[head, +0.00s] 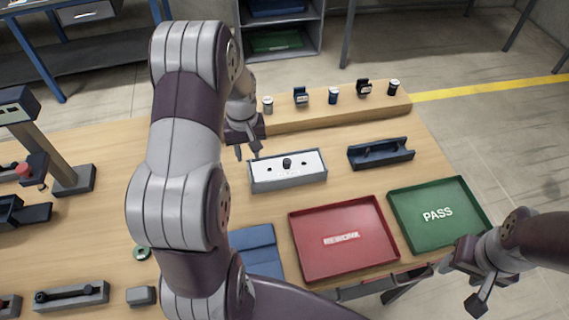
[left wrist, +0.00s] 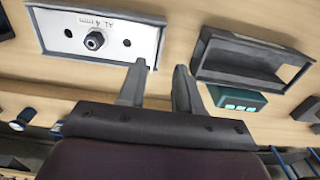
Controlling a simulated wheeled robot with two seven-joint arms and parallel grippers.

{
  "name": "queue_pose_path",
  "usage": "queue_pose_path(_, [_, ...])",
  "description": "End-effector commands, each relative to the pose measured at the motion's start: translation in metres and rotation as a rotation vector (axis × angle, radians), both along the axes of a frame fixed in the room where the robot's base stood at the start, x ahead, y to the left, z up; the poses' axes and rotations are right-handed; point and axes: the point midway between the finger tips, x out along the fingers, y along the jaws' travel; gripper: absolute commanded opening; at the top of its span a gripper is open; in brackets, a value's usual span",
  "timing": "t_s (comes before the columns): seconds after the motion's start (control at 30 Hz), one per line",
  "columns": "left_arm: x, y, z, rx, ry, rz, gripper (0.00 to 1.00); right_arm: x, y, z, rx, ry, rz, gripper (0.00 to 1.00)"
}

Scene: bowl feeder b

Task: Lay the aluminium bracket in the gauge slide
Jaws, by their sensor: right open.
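I cannot pick out the aluminium bracket with certainty. My left gripper (head: 247,152) is just behind the block's left end. Its fingers (left wrist: 160,68) are apart with nothing between them. My right gripper (head: 468,285) is open near the green tray.
A dark blue open holder (head: 402,158) lies right of the block. A red REWORK tray (head: 300,265) and a green PASS tray (head: 400,220) lie in front. Several small parts stand on a wooden ledge (head: 290,126) behind. My left arm hides the bench's middle left.

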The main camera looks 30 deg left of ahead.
Motion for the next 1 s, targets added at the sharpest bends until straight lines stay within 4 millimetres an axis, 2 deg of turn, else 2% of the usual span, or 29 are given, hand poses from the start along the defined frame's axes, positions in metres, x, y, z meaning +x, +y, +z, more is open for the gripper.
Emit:
queue_pose_path(0.23, [0.003,0.002,-0.031,-0.001,0.003,-0.001,0.34,0.000,0.000,0.013,0.000,0.000,0.000,0.53])
queue_pose_path(0.33, [0.009,0.006,-0.049,-0.002,0.004,-0.001,0.34,0.000,0.000,0.023,0.000,0.000,0.000,0.53])
queue_pose_path(0.43, [0.010,0.006,-0.066,0.000,0.000,-0.001,0.34,0.000,0.000,0.024,0.000,0.000,0.000,0.53])
queue_pose_path(0.53, [0.009,0.006,-0.073,0.000,0.000,-0.001,0.34,0.000,0.000,0.024,0.000,0.000,0.000,0.53])
queue_pose_path(0.7, [0.010,0.006,-0.073,0.001,-0.001,-0.002,0.34,0.000,0.000,0.023,0.000,0.000,0.000,0.53])
queue_pose_path(0.77, [0.010,0.006,-0.073,0.001,-0.001,-0.002,0.14,0.000,0.000,0.023,0.000,0.000,0.000,0.53])
queue_pose_path(0.8, [0.010,0.006,-0.073,0.001,-0.001,-0.002,0.01,0.000,0.000,0.023,0.000,0.000,0.000,0.53])
queue_pose_path(1.0, [0.010,0.006,-0.073,0.001,-0.002,-0.002,0.00,0.000,0.000,0.023,0.000,0.000,0.000,0.53])
